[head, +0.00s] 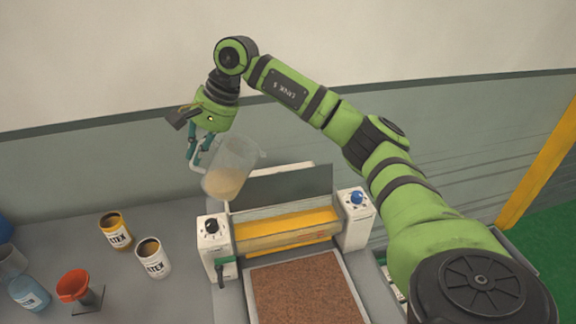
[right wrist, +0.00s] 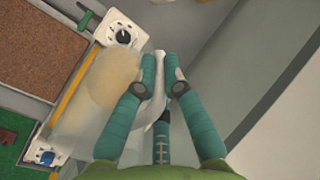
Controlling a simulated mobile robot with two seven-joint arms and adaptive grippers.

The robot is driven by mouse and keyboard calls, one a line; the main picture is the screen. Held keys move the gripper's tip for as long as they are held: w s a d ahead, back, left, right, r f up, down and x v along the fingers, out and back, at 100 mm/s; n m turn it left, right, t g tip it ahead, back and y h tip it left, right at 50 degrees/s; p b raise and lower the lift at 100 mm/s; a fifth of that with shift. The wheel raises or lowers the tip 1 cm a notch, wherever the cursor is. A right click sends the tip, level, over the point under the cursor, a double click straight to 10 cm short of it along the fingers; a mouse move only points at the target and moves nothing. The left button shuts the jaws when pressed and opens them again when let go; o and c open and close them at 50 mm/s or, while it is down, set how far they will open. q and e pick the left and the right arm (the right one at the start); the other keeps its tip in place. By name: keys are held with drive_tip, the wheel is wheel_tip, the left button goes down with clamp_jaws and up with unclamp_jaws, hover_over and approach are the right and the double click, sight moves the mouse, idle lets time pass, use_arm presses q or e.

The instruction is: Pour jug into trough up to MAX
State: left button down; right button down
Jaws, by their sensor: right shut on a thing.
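The clear jug (head: 233,160) holds beige liquid in its lower part and is raised above the left end of the machine, leaning slightly. My right gripper (head: 196,150) is shut on the jug's handle. In the right wrist view its teal fingers (right wrist: 165,78) close around the pale handle (right wrist: 154,104), with the jug body (right wrist: 88,118) beside them. No stream of liquid shows. The trough (head: 285,236) appears to be the long channel along the yellow roller (head: 300,219), right of and below the jug. No MAX mark is readable. My left gripper is out of view.
The machine has a black-knob end block (head: 213,246) and a blue-knob block (head: 357,217). A brown sheet (head: 305,292) lies in front. A wall is behind.

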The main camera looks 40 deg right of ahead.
drive_tip(key=shift+w+a+f+g+h, duration=1.55)
drive_tip(key=shift+a+f+h, duration=0.3)
drive_tip(key=shift+f+h, duration=0.7)
use_arm(q)
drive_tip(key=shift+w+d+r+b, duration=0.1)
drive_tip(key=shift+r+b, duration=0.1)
drive_tip(key=shift+b, duration=0.15)
use_arm(e)
wheel_tip(320, 180, up, 5)
drive_tip(key=shift+s+f, duration=0.1)
drive_tip(key=shift+f, duration=0.15)
